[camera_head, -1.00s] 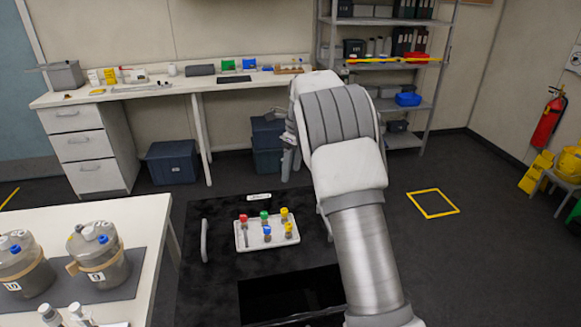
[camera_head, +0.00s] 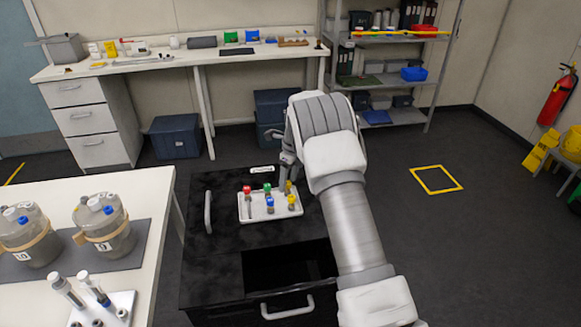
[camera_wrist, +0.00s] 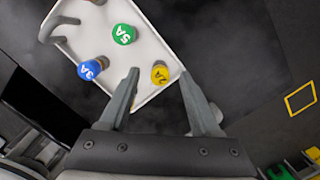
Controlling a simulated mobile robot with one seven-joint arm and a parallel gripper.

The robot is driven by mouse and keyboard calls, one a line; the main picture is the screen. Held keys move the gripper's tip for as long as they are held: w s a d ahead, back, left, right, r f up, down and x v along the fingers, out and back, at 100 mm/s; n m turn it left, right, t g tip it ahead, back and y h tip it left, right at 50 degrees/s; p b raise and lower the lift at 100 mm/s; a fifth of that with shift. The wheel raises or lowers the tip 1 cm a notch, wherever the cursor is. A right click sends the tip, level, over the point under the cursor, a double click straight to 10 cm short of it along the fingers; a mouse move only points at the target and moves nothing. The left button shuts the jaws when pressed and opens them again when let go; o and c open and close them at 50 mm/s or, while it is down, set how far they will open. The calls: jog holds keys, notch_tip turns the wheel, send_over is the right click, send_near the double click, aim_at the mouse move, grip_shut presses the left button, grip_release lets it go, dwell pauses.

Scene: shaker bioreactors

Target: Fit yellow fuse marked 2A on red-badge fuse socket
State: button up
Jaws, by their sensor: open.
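In the wrist view a yellow-capped fuse (camera_wrist: 160,74) stands near a corner of the white tray (camera_wrist: 143,40). Its mark looks like 2A, partly hard to read. My gripper (camera_wrist: 160,76) is open, one finger on each side of the yellow cap in the picture, with no visible contact. A green 5A fuse (camera_wrist: 123,34) and a blue 3A fuse (camera_wrist: 89,69) stand beside it. In the head view the tray (camera_head: 257,216) holds red (camera_head: 247,189), green, blue and yellow fuses (camera_head: 291,198), with my gripper (camera_head: 287,168) at its back right. I cannot make out a red-badge socket.
The tray sits on a black cabinet (camera_head: 222,262) with a dark opening in front. A white table (camera_head: 160,200) at left carries vessels (camera_head: 105,228) and a tube rack. A long bench (camera_head: 285,62) and shelves stand behind. Open floor lies to the right.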

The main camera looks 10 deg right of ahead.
jog(key=shift+w+a+f, duration=0.1)
jog(key=shift+w+f, duration=0.05)
jog(key=shift+f, duration=1)
grip_shut()
jog(key=shift+r, duration=0.2)
jog(key=shift+r+p, duration=0.45)
jog(key=shift+r, duration=0.05)
jog(key=shift+r, duration=0.1)
jog(key=shift+r+p, duration=0.4)
jog(key=shift+r, duration=0.1)
